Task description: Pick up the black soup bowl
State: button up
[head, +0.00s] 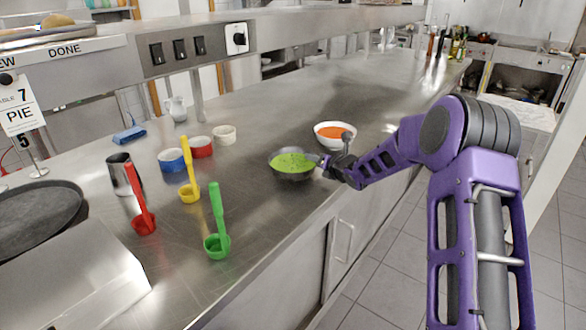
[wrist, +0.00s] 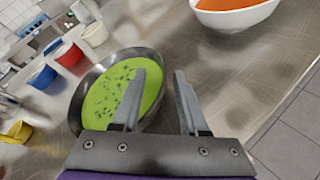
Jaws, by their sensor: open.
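The black soup bowl (head: 291,177) holds green soup and stands upright on the steel counter, near its front edge. In the wrist view the bowl (wrist: 88,82) lies at the left, with its soup flecked with dark bits. My gripper (head: 325,164) is at the bowl's right side. In the wrist view my gripper (wrist: 157,85) is open, with nothing seen held between the fingers. Its left finger overlaps the bowl's right rim in the picture; I cannot tell whether it touches. That finger hides part of the rim and soup.
A white bowl of orange soup (head: 335,142) stands just behind my gripper. Red (head: 144,222), yellow (head: 190,193) and green (head: 217,244) scoops stand to the left. Blue (head: 172,161), red (head: 201,147) and cream (head: 224,135) cups are behind them. The counter further back is mostly clear.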

jog(key=shift+w, duration=0.1)
grip_shut()
jog(key=shift+f, duration=0.15)
dwell(1.2)
jog(key=shift+r, duration=0.2)
